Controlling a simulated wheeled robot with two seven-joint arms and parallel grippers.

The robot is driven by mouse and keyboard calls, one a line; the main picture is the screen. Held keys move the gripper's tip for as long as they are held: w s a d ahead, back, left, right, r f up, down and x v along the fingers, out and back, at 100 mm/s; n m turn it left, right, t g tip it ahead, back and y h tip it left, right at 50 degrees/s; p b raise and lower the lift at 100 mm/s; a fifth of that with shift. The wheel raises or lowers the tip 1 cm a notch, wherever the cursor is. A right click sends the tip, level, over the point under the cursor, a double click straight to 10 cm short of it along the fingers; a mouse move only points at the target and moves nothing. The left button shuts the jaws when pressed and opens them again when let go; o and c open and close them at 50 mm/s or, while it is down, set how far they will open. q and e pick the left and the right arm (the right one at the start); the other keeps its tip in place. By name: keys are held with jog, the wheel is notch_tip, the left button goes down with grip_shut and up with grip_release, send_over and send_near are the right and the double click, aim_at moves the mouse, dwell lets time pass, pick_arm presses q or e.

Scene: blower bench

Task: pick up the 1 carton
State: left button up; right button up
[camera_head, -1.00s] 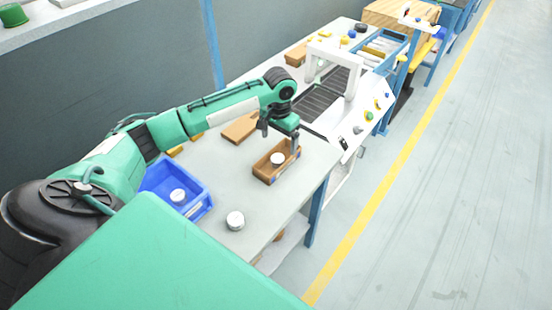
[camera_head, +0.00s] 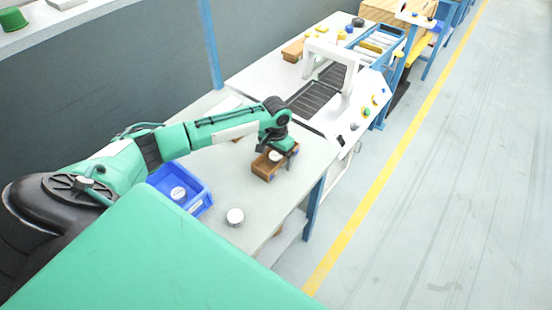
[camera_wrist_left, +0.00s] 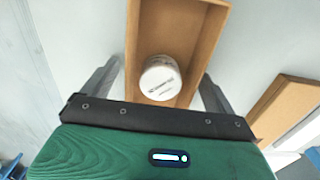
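The carton is a small open brown box (camera_head: 263,172) on the grey bench, with a white round part (camera_head: 274,157) inside. My left gripper (camera_head: 277,149) is over the carton and hides part of its far side. In the left wrist view, the carton (camera_wrist_left: 207,35) runs between the two spread fingers of the gripper (camera_wrist_left: 160,75), with the white part (camera_wrist_left: 160,78) in its near end. The fingers are open, one on each side of the carton; I cannot tell whether they touch its walls. My right gripper is not in view.
A blue bin (camera_head: 199,207) holding a white round part (camera_head: 178,193) stands left of the carton. Another white part (camera_head: 235,217) lies on the bench (camera_head: 225,180) near the front edge. A white frame machine (camera_head: 352,70) stands behind. A brown cardboard piece (camera_wrist_left: 285,105) lies beside the carton.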

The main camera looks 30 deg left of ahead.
pick_arm(q)
jog(key=c, duration=1.1)
jog(key=shift+o, duration=0.2)
jog(key=shift+r, duration=0.15)
